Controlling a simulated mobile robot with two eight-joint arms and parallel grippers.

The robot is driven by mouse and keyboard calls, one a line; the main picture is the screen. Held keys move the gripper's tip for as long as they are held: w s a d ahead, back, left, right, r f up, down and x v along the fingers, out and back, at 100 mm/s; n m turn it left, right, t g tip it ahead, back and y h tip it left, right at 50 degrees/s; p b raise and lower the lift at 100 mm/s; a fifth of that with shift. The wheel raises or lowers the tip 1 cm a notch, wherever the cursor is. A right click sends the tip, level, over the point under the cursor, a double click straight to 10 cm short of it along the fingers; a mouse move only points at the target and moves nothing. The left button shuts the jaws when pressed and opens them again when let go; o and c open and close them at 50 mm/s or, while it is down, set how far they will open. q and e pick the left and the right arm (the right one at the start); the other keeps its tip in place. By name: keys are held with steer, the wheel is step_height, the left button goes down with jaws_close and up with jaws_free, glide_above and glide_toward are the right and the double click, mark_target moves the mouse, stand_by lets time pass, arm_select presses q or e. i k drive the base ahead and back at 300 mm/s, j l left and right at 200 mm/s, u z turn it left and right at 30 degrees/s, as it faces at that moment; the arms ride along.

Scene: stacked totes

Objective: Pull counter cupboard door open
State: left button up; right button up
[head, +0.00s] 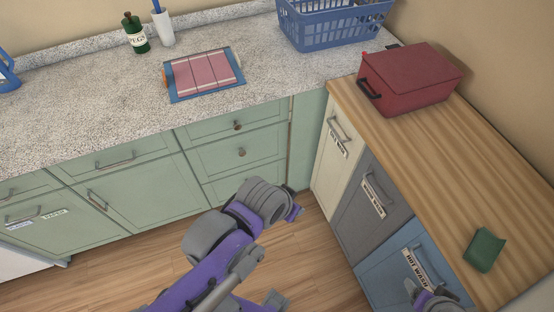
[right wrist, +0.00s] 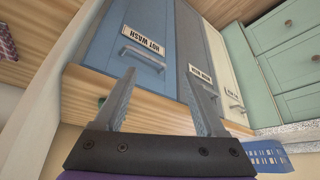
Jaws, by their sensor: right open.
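The green counter cupboard has a shut door (head: 140,190) with a bar handle (head: 97,201) near its upper left corner. On the right unit, a blue door (head: 385,275) marked HOT WASH is shut. It also shows in the right wrist view (right wrist: 112,62), with its metal handle (right wrist: 142,58). My right gripper (right wrist: 165,95) is open and empty, its fingers pointing toward the blue door and apart from the handle. It shows partly at the bottom right of the head view (head: 420,291). My left arm crosses the lower middle; I cannot make out its gripper fingers.
Grey (head: 370,208) and cream (head: 337,160) doors stand beside the blue one. A blue basket (head: 330,25) stands on the speckled counter (head: 90,105). Floor (head: 135,260) is open at lower left.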

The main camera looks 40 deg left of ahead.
mark_target(147, 195)
steer(key=u, duration=2.8)
steer(key=i+j+u, duration=0.1)
steer(key=u, duration=0.35)
steer(key=i+u, duration=0.3)
steer(key=u, duration=0.2)
steer(key=i+u, duration=0.2)
steer(key=u, duration=0.25)
